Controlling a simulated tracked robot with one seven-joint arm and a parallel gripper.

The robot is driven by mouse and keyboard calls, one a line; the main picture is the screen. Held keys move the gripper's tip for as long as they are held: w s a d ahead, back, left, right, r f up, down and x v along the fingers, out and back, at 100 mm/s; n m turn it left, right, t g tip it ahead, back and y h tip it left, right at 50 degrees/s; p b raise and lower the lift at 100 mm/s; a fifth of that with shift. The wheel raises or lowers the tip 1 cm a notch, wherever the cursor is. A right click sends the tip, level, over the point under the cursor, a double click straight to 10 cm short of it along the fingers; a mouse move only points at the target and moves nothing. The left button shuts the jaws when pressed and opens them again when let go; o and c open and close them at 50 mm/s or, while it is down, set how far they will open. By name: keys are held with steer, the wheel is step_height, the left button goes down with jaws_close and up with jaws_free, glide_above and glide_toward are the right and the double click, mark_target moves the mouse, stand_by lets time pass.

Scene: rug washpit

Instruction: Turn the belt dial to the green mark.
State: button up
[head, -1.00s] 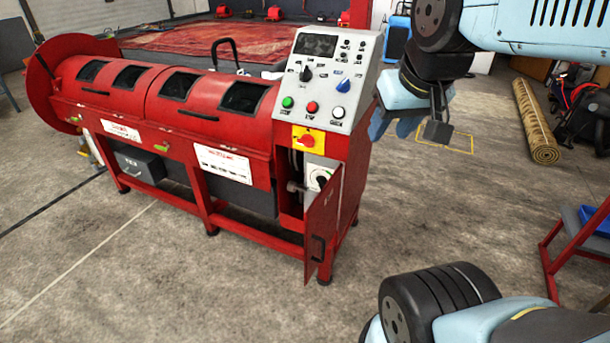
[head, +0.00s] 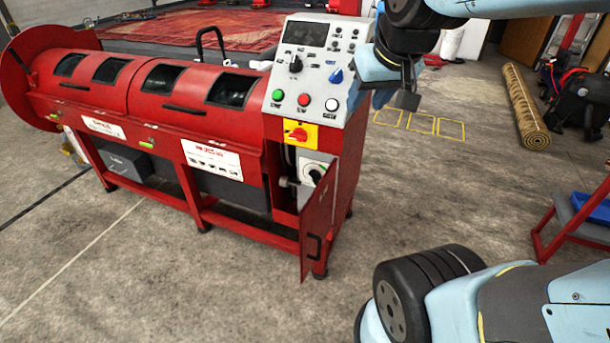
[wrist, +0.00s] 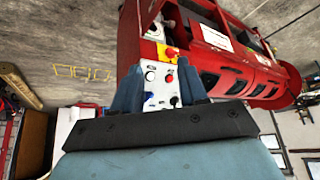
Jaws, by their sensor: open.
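The red machine (head: 190,105) has a sloped grey control panel (head: 311,50) at its right end. The panel carries a black dial (head: 295,64) and a blue dial (head: 336,76). They also show in the wrist view, the black one (wrist: 173,101) clear and the blue one (wrist: 150,97) partly hidden. Another dial (head: 317,173) sits inside the open cabinet below. I cannot read which is the belt dial, nor make out a green mark. My gripper (wrist: 158,92) is open and empty, facing the panel. In the head view it overlaps the panel's right edge; the gap is unclear.
A green button, a red button (head: 304,100) and a white button line the panel's lower edge. A red switch on yellow (head: 299,133) is below. The cabinet door (head: 317,235) stands open. A rolled rug (head: 527,105) lies at right. Floor before the machine is clear.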

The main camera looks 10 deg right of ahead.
steer(key=w+a+f+t, duration=0.1)
steer(key=w+a+f, duration=0.3)
steer(key=w, duration=0.6)
steer(key=w+a+f+t, duration=0.1)
steer(key=w+a+f, duration=0.1)
steer(key=w+f, duration=0.6)
steer(key=w+a+f+t, duration=0.1)
steer(key=w+a+f, duration=0.2)
steer(key=w, duration=0.9)
steer(key=w+a+f+t, duration=0.1)
steer(key=w+a+f, duration=0.1)
steer(key=w+f, duration=0.45)
steer(key=w+a+f, duration=0.2)
steer(key=w+f, duration=0.1)
steer(key=f, duration=0.7)
steer(key=t+h, duration=0.4)
steer(key=h, duration=0.7)
glide_toward(312, 179)
steer(key=x, duration=0.8)
steer(key=shift+w+d+f, duration=0.1)
steer(key=shift+w+f, duration=0.1)
steer(key=shift+w, duration=0.05)
